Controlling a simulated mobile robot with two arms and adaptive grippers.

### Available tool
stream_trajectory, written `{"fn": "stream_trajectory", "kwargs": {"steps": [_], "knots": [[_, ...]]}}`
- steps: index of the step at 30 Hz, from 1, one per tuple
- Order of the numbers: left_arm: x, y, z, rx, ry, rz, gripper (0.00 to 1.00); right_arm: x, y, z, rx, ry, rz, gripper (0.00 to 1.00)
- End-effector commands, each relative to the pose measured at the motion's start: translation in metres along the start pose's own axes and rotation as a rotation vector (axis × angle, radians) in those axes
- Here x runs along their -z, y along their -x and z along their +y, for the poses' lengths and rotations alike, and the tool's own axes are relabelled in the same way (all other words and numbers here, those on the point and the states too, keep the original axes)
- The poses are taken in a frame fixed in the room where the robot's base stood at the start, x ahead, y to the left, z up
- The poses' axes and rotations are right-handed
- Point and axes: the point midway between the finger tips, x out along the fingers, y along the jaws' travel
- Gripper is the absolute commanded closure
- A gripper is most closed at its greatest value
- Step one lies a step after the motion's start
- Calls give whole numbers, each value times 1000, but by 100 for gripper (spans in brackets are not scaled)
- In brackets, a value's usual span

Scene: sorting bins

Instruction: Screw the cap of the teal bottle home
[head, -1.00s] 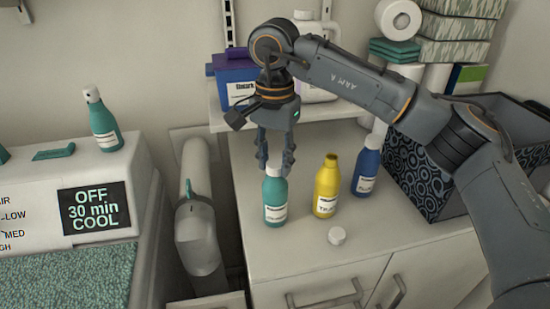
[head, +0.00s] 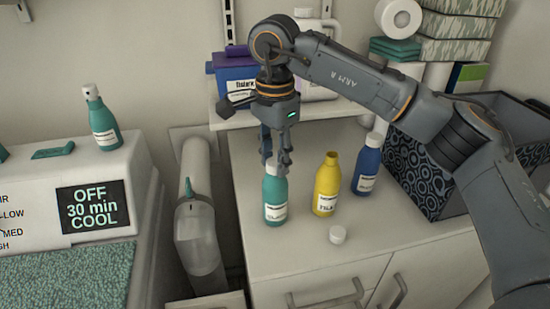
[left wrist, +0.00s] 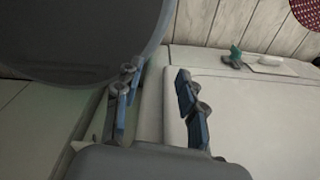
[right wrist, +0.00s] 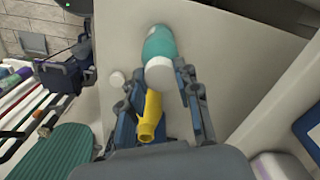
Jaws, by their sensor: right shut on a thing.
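The teal bottle (head: 275,208) stands upright on the counter with a white label. My right gripper (head: 275,163) points down over it and is shut on its white cap, which the fingers mostly hide in the head view. In the right wrist view the white cap (right wrist: 160,74) shows at the top of the teal bottle (right wrist: 158,42), by the fingers. I cannot tell how far the cap is threaded on. My left gripper (left wrist: 156,74) shows in the left wrist view, fingers apart and empty; it is out of the head view.
An open yellow bottle (head: 326,186) stands close right of the teal one, with a loose white cap (head: 338,235) in front. A blue bottle (head: 367,165) and a patterned bin (head: 425,185) are further right. Another teal bottle (head: 102,122) stands on the white machine at left.

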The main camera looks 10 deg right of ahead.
Motion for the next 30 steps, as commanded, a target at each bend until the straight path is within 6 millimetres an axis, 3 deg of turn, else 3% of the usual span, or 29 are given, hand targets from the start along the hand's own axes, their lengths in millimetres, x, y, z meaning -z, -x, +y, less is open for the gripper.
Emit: {"fn": "stream_trajectory", "kwargs": {"steps": [7,8,12,23,30], "knots": [[0,-1,0,0,0,0,60,-1,-5,1,-12,-33,-1,100],[0,-1,0,0,0,0,60,-1,-5,1,-12,-32,-1,66],[0,-1,0,0,0,0,60,-1,-4,1,-9,-31,-1,41],[-2,-1,-1,2,0,-2,60,0,3,0,-4,-32,0,41],[-1,-1,0,1,0,-1,60,-1,44,-1,-1,-31,1,41]]}}
